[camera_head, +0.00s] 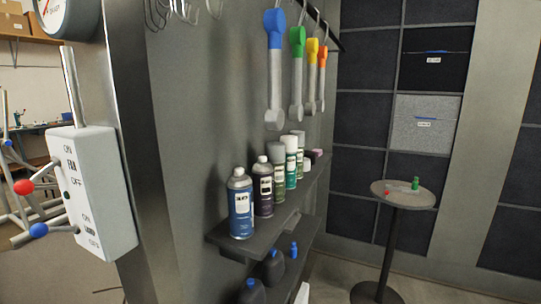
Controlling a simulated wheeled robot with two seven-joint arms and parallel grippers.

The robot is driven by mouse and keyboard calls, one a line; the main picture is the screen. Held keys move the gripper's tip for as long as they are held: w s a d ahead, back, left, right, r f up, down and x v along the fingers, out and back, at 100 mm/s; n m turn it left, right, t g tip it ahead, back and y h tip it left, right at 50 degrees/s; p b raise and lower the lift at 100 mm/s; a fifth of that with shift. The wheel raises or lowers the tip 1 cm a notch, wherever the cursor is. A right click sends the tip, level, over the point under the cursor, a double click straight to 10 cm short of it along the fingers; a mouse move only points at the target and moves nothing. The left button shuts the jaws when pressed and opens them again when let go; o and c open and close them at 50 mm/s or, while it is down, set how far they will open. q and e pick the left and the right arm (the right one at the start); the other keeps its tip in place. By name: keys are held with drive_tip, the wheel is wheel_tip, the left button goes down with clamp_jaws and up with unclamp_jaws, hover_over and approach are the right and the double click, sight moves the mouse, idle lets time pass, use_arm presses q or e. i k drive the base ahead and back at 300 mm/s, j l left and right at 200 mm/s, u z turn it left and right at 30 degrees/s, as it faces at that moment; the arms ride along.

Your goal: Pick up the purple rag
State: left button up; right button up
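A small pinkish-purple item (317,152) lies at the far end of the upper wall shelf, behind the row of spray cans. It may be the purple rag, but it is too small and too covered to tell. Neither of my grippers is in view.
Several spray cans (241,204) line the upper shelf (228,238), with dark bottles (273,267) below. Wrenches (275,70) hang above. A switch box (93,190) with red and blue knobbed levers stands at left. A round table (403,202) stands at right; floor shows before it.

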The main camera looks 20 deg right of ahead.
sight(319, 152)
drive_tip(key=i+l+u, duration=0.15)
drive_tip(key=l, duration=0.25)
drive_tip(key=i+l+u, duration=0.2)
drive_tip(key=l, duration=0.2)
drive_tip(key=i+l+u, duration=0.15)
drive_tip(key=l, duration=0.25)
drive_tip(key=i+l+u, duration=0.2)
drive_tip(key=l, duration=0.25)
drive_tip(key=l+u, duration=0.15)
drive_tip(key=l, duration=0.25)
